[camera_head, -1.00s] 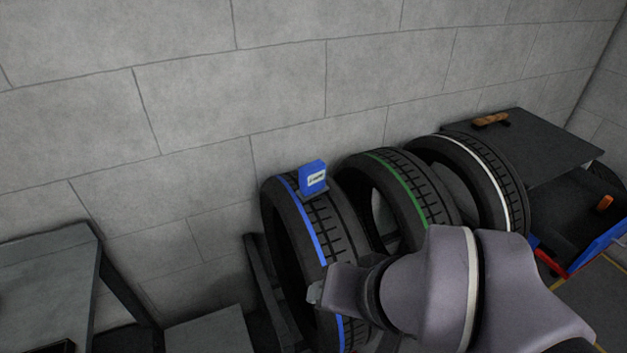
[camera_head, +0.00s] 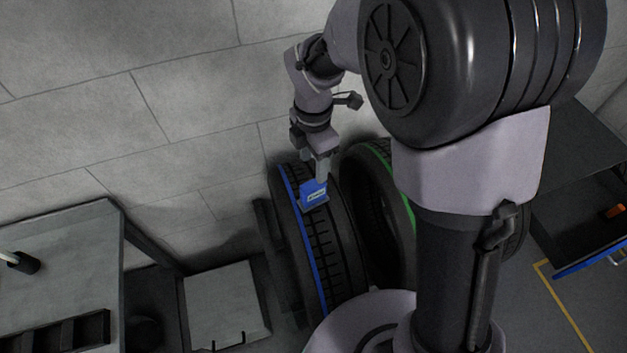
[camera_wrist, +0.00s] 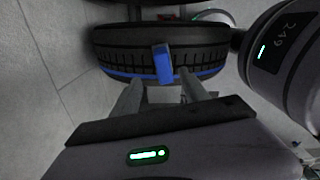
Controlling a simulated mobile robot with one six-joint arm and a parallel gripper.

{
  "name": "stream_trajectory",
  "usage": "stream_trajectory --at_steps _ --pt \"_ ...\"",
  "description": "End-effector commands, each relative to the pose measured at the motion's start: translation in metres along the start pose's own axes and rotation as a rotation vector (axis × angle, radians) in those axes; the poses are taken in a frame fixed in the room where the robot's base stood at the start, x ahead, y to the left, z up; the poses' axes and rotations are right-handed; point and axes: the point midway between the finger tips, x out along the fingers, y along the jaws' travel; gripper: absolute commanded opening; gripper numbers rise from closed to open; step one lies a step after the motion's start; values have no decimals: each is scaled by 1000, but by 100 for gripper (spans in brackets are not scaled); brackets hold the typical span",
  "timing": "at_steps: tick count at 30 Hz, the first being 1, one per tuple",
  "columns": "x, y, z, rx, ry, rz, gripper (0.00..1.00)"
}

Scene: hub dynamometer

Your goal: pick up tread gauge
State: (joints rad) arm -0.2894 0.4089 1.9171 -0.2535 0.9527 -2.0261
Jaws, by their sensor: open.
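The tread gauge (camera_head: 314,195) is a small blue block with a white label. It stands on top of the tread of the blue-striped tyre (camera_head: 322,255). In the head view my gripper (camera_head: 318,170) is directly above and behind the gauge, its fingers reaching down close to it. In the wrist view the gauge (camera_wrist: 163,64) stands just beyond the two fingertips (camera_wrist: 164,88), roughly centred between them. Whether a finger touches the gauge cannot be told from the head view.
A green-striped tyre (camera_head: 388,180) stands close to the right of the blue-striped one. The block wall (camera_head: 190,110) is just behind. A grey bench (camera_head: 75,262) is at the left, and a low grey surface (camera_head: 225,305) lies beside the tyre. A dark table is at the right.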

Motion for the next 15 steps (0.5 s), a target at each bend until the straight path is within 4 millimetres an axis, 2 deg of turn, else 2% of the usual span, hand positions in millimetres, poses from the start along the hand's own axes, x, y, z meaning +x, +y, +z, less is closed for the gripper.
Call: stream_trajectory --at_steps 1,3,10,15 --pt "18 -1 0 0 1 -4 53" --pt "36 -1 0 2 1 -3 53" --pt "68 -2 -2 3 1 -1 53" --pt "101 -9 -8 3 1 -2 53"
